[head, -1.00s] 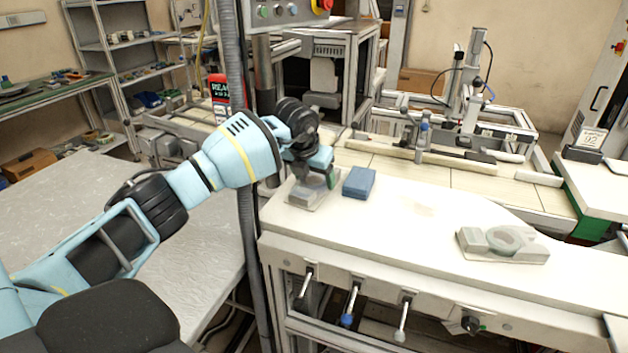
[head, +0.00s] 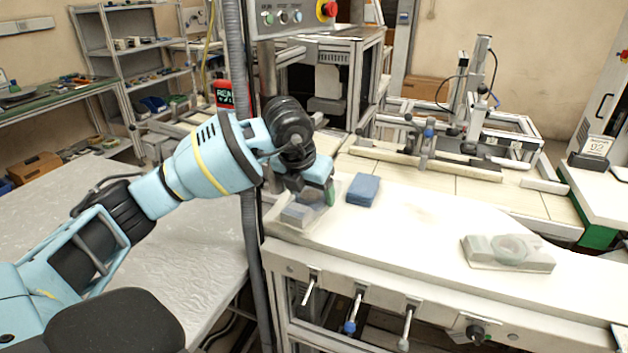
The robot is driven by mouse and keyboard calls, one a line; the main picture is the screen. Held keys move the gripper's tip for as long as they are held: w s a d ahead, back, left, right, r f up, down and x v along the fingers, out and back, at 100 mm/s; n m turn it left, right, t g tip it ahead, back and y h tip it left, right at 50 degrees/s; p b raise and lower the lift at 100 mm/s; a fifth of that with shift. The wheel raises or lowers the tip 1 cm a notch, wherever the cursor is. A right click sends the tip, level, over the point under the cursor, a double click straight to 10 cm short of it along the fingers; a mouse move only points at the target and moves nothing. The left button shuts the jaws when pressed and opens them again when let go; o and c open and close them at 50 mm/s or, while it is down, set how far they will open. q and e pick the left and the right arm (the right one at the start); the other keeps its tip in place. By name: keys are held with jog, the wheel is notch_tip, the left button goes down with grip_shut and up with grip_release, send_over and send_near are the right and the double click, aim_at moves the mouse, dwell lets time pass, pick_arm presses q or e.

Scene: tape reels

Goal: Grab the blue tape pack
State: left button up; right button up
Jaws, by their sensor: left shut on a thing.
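My left gripper (head: 317,192) reaches down over the left end of the white worktop. It is shut on a clear tape pack (head: 295,214), which has a pale block at its near end and a green part beside the fingers. The fingers hide part of this pack, and I cannot tell whether it touches the worktop. A blue, box-shaped pack (head: 363,189) lies on the worktop just right of the gripper, apart from it. Another clear pack with a pale round reel (head: 508,252) lies farther right. My right gripper is not in view.
The white worktop (head: 420,228) is clear between the blue pack and the right-hand pack. A grey vertical conduit (head: 250,230) stands beside my left arm. A metal frame rig (head: 470,130) stands behind the worktop. Lever handles (head: 352,312) stick out below its front edge.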

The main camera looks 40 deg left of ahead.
aim_at(306, 211)
pick_arm(q)
jog(key=s, duration=0.1)
jog(key=s+d, duration=0.1)
jog(key=s, duration=0.1)
jog(key=s+d, duration=0.1)
jog(key=shift+s+d+r, duration=0.1)
jog(key=shift+s+r, duration=0.15)
jog(key=shift+s+d, duration=0.25)
jog(key=shift+s, duration=0.3)
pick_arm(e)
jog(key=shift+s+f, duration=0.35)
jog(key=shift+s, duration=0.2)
